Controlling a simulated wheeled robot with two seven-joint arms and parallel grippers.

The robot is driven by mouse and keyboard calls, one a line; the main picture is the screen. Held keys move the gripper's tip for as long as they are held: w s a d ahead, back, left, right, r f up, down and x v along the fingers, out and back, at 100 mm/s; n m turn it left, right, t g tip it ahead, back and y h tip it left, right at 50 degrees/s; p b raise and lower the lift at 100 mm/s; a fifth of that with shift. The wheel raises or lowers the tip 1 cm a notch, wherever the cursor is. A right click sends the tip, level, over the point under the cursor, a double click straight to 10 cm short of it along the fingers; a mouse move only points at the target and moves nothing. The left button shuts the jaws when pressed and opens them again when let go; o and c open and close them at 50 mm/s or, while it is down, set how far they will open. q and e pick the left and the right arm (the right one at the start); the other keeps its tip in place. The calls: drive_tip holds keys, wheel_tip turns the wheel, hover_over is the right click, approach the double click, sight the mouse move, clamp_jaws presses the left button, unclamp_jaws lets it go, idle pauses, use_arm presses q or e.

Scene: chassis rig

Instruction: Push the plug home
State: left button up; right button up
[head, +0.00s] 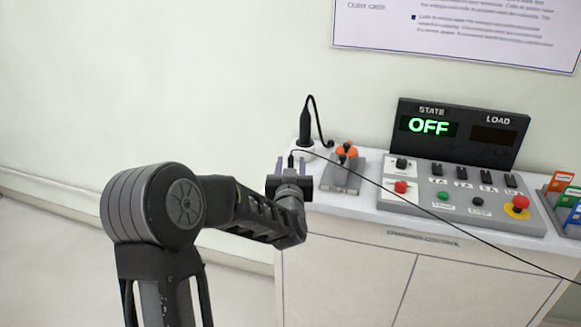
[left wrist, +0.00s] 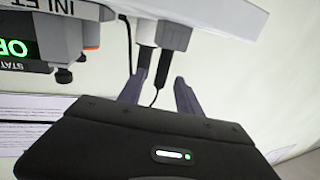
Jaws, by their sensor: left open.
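A small black plug (head: 291,161) with a thin cord rising from its top shows between the fingers of my left gripper (head: 291,165) in the head view. In the left wrist view the scene is upside down; a dark plug (left wrist: 162,66) extends from a grey block (left wrist: 176,36), its cord at the free end. My open left gripper (left wrist: 160,92) has one finger on either side of that cord and looks apart from the plug. How deep the plug sits cannot be told. My right gripper is out of view.
A taller black plug (head: 305,128) stands on a white base (head: 303,151) behind. An orange-topped lever unit (head: 343,175) and a control panel (head: 462,193) are to the right. The display (head: 429,126) reads OFF. A thin cable crosses the panel. The left side is clear.

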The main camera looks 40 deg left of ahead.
use_arm(q)
drive_tip(key=shift+w+a, duration=0.15)
drive_tip(key=p+x, duration=0.1)
drive_tip(key=x, duration=0.4)
drive_tip(key=shift+c, duration=0.3)
idle(0.5)
clamp_jaws()
idle(0.4)
